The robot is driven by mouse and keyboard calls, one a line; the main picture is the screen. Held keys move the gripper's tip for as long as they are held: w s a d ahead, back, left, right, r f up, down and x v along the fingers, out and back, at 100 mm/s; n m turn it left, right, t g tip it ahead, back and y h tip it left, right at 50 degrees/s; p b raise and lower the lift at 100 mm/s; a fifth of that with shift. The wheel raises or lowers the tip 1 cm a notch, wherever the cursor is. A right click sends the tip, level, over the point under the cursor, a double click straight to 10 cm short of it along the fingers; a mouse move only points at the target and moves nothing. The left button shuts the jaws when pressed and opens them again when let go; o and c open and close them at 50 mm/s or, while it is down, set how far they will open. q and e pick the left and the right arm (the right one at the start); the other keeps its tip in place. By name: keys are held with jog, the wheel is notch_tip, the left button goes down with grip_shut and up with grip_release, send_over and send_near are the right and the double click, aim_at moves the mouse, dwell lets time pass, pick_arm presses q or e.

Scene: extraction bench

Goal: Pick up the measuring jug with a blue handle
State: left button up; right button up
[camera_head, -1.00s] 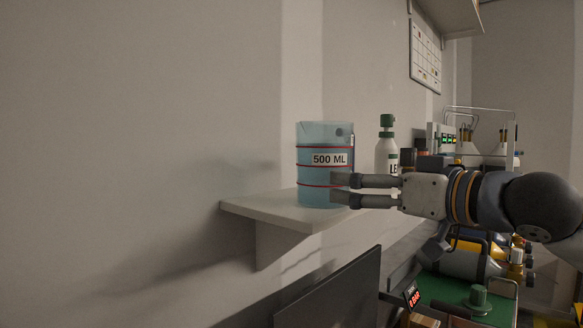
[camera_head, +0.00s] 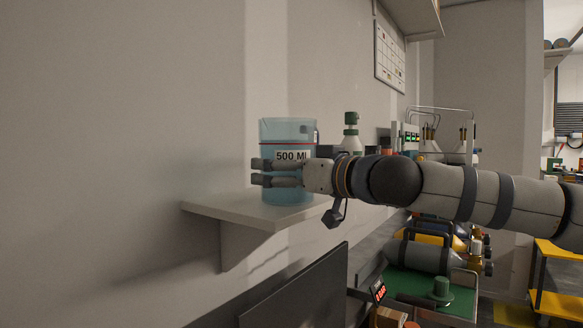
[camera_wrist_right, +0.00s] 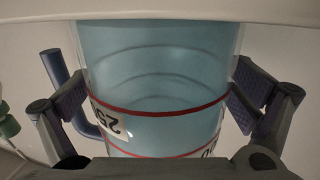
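The measuring jug (camera_head: 287,132) is clear blue with red rings and a "500 ML" label. It stands upright on a small wall shelf (camera_head: 232,211). In the right wrist view the jug (camera_wrist_right: 155,60) fills the space between the two spread fingers of the gripper (camera_wrist_right: 160,95). The fingers lie close to its sides; I cannot tell whether they touch. The blue-grey handle (camera_wrist_right: 54,72) shows beside the left finger. My left gripper is out of view.
A white bottle with a green cap (camera_head: 351,130) stands behind my right arm. A dark panel (camera_head: 300,290) is below the shelf. A green bench surface (camera_head: 410,284) with equipment lies lower right. The wall at left is bare.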

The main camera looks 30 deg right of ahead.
jog(key=c, duration=1.3)
jog(key=shift+r, duration=0.15)
jog(key=c, duration=0.4)
jog(key=shift+r, duration=0.1)
